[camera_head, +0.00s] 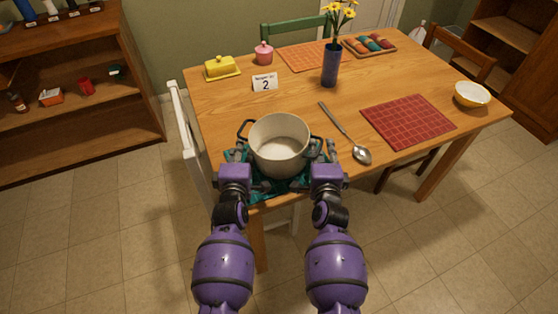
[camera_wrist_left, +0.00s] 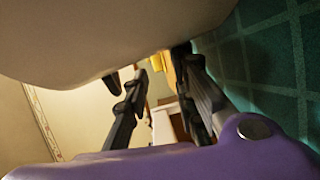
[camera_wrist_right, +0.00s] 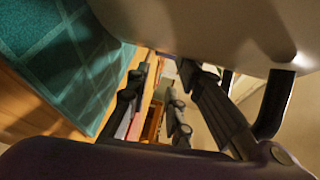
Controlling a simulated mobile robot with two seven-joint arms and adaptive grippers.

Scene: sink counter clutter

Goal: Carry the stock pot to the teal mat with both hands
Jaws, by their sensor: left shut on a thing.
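The stock pot (camera_head: 279,152) is off-white, empty and upright, with dark loop handles on its left and right. It is over the teal mat (camera_head: 258,190) at the table's near edge; I cannot tell whether its base touches. The mat also shows in the left wrist view (camera_wrist_left: 265,55) and right wrist view (camera_wrist_right: 60,55). My left gripper (camera_head: 238,150) is shut on the pot's left handle; the grip is partly hidden. My right gripper (camera_head: 331,150) is beside the right handle, its fingers apart with a gap between them. That handle (camera_wrist_right: 272,108) passes outside the fingers.
A spoon (camera_head: 345,133) lies close right of the pot, with a red mat (camera_head: 408,121) beyond it. A number card (camera_head: 265,83) and blue vase (camera_head: 330,65) stand behind. A white chair (camera_head: 190,140) is at the left edge.

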